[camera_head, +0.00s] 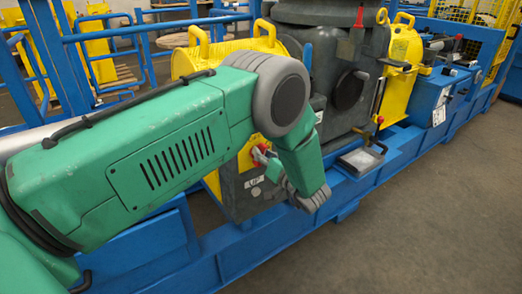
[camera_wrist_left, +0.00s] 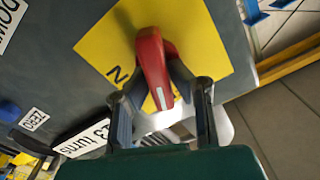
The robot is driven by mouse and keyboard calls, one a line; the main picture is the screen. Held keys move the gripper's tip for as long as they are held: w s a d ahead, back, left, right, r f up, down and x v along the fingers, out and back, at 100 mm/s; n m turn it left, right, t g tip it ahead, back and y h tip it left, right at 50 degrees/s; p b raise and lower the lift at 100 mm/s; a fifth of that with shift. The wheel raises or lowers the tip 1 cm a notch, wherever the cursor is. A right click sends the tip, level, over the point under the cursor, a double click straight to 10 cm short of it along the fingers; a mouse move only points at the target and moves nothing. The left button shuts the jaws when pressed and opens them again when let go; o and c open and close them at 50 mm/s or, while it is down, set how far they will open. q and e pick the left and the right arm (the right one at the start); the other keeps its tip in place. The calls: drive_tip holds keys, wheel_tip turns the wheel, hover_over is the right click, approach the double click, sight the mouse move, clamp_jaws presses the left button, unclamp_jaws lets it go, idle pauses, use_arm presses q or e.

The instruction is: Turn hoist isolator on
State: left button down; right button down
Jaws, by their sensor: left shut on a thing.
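The isolator's red handle (camera_wrist_left: 153,62) stands on a yellow square plate (camera_wrist_left: 208,52) in the left wrist view. A white mark shows near its lower end, and a black letter N shows on the plate. My left gripper (camera_wrist_left: 160,92) is shut on the red handle, one finger on each side. In the head view the red handle (camera_head: 260,154) is small, on the grey machine front beside my left gripper (camera_head: 268,163), partly hidden by my arm. My right gripper is not in view.
A label reading UP (camera_head: 255,182) sits below the handle. A blue frame (camera_head: 230,245) runs along the machine. A tray (camera_head: 360,161) juts out right. The floor in front is clear.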

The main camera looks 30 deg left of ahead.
use_arm(q)
drive_tip(key=m, duration=0.2)
drive_tip(key=shift+w+d+m+p, duration=0.15)
drive_tip(key=shift+m+p, duration=0.2)
drive_tip(key=shift+m, duration=0.05)
drive_tip(key=m, duration=0.3)
drive_tip(key=shift+w+f+m, duration=0.15)
drive_tip(key=shift+f+m, duration=0.05)
drive_tip(key=shift+m, duration=0.1)
drive_tip(key=m, duration=0.3)
drive_tip(key=shift+d+f+m+p, duration=0.1)
drive_tip(key=shift+f+m+p, duration=0.1)
drive_tip(key=shift+m+p, duration=0.15)
drive_tip(key=shift+f+m, duration=0.15)
drive_tip(key=shift+m, duration=1.4)
drive_tip(key=c, duration=1.5)
unclamp_jaws()
drive_tip(key=shift+w+f, duration=0.1)
drive_tip(key=shift+w, duration=0.1)
drive_tip(key=shift+d, duration=0.1)
